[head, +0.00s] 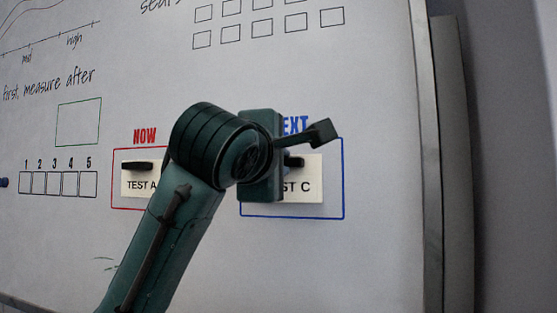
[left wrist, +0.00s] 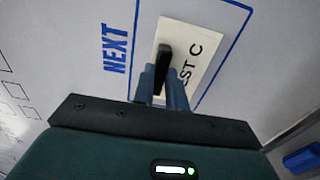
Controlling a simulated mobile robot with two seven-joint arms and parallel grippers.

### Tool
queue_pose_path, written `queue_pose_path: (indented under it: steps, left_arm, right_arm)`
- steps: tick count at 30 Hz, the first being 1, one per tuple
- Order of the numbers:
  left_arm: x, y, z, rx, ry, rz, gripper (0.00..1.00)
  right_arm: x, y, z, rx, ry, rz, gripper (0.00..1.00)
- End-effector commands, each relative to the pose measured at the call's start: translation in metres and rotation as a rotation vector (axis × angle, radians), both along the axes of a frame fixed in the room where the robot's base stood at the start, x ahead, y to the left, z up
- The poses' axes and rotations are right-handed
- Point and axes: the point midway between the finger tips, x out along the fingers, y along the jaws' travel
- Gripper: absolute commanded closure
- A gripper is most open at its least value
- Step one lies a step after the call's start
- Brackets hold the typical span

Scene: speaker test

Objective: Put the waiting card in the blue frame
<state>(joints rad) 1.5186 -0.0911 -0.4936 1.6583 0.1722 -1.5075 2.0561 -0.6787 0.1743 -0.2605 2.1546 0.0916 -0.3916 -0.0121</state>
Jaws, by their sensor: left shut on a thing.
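A white card lettered "TEST C" (head: 312,168), partly covered by my arm in the head view, lies within the blue frame (head: 343,190) under the word "NEXT". In the left wrist view the card (left wrist: 197,50) carries a black handle (left wrist: 165,55). My left gripper (left wrist: 163,84) is shut on that handle, its blue-grey fingers on either side of it. The card looks about flat to the board; I cannot tell whether it touches. My right gripper is not in view.
A red frame (head: 113,180) marked "NOW" holds a card "TEST A" (head: 138,186) with a black handle, left of the blue frame. Numbered boxes (head: 58,183) are drawn further left. The whiteboard's right edge (head: 425,200) is near. A blue object (left wrist: 302,158) shows at lower right.

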Motion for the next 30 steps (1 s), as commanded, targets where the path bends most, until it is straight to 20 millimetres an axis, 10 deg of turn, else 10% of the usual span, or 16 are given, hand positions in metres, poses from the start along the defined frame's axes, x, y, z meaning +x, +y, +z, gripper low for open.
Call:
queue_pose_path:
  steps: [30]
  left_arm:
    - [0.0067, -0.0023, 0.0003, -0.001, 0.001, 0.000, 1.00]
  right_arm:
    - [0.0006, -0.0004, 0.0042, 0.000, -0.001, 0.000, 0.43]
